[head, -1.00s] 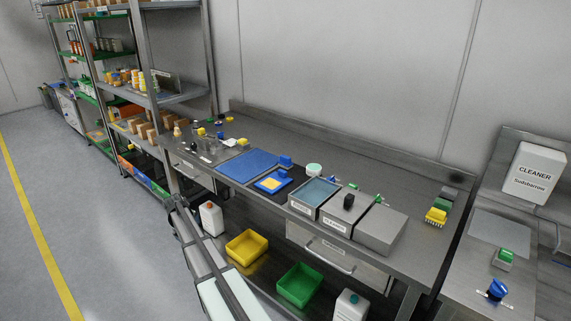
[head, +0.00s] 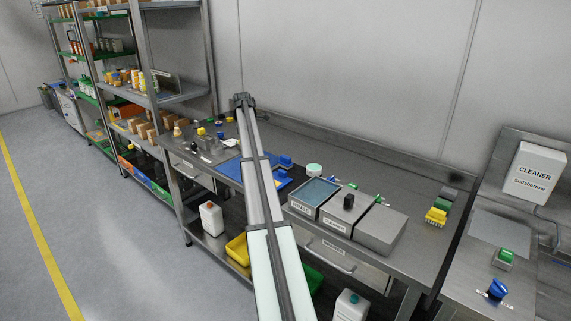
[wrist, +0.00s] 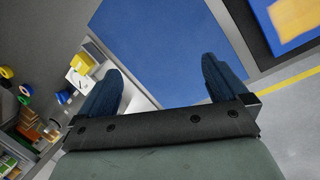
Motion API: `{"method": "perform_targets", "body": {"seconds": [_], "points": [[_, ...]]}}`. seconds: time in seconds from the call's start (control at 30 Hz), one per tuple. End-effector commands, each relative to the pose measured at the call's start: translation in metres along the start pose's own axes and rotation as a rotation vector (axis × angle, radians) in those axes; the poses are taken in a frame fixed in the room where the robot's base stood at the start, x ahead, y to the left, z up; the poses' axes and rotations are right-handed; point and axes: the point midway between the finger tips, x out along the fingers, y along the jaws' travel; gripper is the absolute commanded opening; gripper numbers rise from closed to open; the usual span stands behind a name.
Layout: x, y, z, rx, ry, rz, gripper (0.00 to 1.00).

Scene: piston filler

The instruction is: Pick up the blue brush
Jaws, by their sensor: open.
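A small blue block-like thing (head: 285,161), which looks like the blue brush, sits at the right corner of the blue mat (head: 226,169) on the steel bench in the head view. Its bristles cannot be made out. My gripper (wrist: 163,68) is open in the wrist view, with nothing between its dark blue fingers. The blue mat also shows in the wrist view (wrist: 165,35), beyond the fingertips. I cannot make out the brush there. In the head view my arm reaches up across the bench and hides part of the mat; my gripper is not clearly seen there.
A tray with a yellow piece (wrist: 296,18) lies right of the mat. Steel containers (head: 345,213) stand further right, then a yellow brush (head: 436,216). Small items, including a yellow block (wrist: 80,62), lie left. The bench's back right is mostly clear.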

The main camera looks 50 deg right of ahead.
Motion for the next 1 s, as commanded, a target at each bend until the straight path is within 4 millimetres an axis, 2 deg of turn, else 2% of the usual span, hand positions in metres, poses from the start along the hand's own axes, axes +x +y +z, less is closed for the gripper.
{"method": "perform_targets", "body": {"seconds": [0.03,0.2,0.3,0.4,0.5,0.67,0.77,1.0], "points": [[-0.006,-0.001,0.026,-0.058,0.014,-0.030,1.00],[-0.023,-0.018,0.090,-0.280,0.087,-0.118,1.00],[-0.033,-0.027,0.118,-0.383,0.130,-0.149,1.00],[-0.039,-0.034,0.137,-0.459,0.166,-0.167,1.00],[-0.043,-0.039,0.148,-0.504,0.187,-0.177,1.00],[-0.040,-0.043,0.151,-0.527,0.198,-0.181,1.00],[-0.031,-0.045,0.149,-0.527,0.197,-0.181,1.00],[0.005,-0.053,0.143,-0.525,0.197,-0.181,1.00]]}}
